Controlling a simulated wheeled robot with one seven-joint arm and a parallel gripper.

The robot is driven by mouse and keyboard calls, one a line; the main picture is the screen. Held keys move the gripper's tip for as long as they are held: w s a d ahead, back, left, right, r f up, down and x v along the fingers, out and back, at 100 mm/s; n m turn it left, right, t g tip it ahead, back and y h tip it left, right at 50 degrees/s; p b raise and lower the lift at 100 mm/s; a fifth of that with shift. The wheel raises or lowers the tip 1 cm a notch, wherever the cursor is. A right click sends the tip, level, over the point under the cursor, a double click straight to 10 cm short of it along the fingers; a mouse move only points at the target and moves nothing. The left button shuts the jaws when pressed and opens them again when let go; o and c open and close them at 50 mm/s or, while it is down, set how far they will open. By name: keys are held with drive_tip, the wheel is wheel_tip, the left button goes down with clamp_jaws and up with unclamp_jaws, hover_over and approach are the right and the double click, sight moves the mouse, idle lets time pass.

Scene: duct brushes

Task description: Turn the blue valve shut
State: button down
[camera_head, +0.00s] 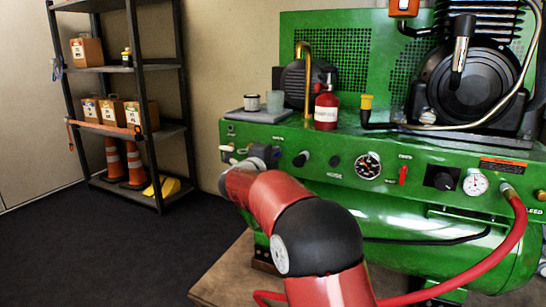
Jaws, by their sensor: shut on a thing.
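My gripper (240,154) is at the left end of the front panel of a green machine (330,148). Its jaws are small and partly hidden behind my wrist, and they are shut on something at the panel. My red and black arm reaches there from the bottom of the view.
Right of my gripper, the panel carries black knobs (300,159), a gauge (368,166) and a red switch (403,175). A red bottle (326,112) and a tray (240,115) with cups stand above. A red hose (508,243) hangs right. A shelf (150,66) stands left; floor between is clear.

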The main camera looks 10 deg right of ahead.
drive_tip(key=shift+f, duration=0.15)
drive_tip(key=c, duration=1.5)
unclamp_jaws()
drive_tip(key=shift+o, duration=0.2)
drive_tip(key=v, duration=0.8)
